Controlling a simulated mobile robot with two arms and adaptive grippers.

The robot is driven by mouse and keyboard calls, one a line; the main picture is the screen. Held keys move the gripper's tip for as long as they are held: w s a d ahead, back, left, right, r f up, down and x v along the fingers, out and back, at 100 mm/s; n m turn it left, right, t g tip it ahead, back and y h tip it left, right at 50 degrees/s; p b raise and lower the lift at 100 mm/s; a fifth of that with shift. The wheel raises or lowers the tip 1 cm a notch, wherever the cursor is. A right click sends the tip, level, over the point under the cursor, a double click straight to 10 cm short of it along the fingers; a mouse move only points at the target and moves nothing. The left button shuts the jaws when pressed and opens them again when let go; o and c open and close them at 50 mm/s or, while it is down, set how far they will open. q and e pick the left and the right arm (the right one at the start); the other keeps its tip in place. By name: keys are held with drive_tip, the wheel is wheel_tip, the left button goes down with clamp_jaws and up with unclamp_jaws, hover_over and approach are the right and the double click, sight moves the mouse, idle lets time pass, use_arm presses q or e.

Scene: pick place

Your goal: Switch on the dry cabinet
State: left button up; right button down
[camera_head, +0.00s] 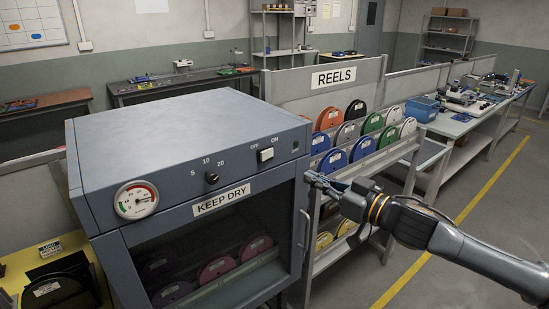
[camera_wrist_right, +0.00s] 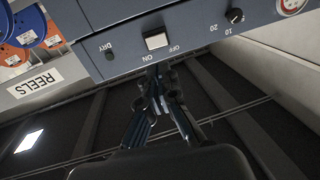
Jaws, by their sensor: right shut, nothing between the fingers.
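The blue-grey dry cabinet (camera_head: 180,130) stands at the left centre in the head view, with a "KEEP DRY" label on its front. Its white rocker switch (camera_head: 265,155) sits between OFF and ON marks on the upper front panel. The switch also shows in the right wrist view (camera_wrist_right: 156,41), where the picture is turned over. A small indicator (camera_wrist_right: 109,56) marked DRY looks dark. My right gripper (camera_head: 309,178) is shut and empty, in front of the cabinet's right side. In the wrist view its fingertips (camera_wrist_right: 160,70) appear just beside the switch; contact cannot be told. My left gripper is out of view.
A black knob (camera_head: 211,177) and a round gauge (camera_head: 136,200) are on the same panel. The cabinet's glass door has a handle (camera_head: 306,229) at its right edge. A rack of coloured reels (camera_head: 335,161) stands behind my right gripper. Open floor lies at the right.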

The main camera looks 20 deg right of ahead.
sight(265, 156)
drive_tip(key=p+x, duration=0.5)
drive_tip(key=x, duration=0.6)
drive_tip(key=shift+w+a+r, duration=0.1)
drive_tip(key=shift+w+a, duration=0.05)
drive_tip(key=shift+w, duration=0.05)
drive_tip(key=shift+w+a+p, duration=0.25)
drive_tip(key=shift+w+p, duration=0.15)
drive_tip(key=shift+w, duration=0.1)
drive_tip(key=shift+a+f+m+h+b, duration=0.3)
drive_tip(key=shift+a+h+b, duration=0.1)
drive_tip(key=shift+h+b, duration=0.1)
drive_tip(key=shift+d+r, duration=0.2)
drive_tip(key=shift+r, duration=0.05)
drive_tip(key=shift+p, duration=0.3)
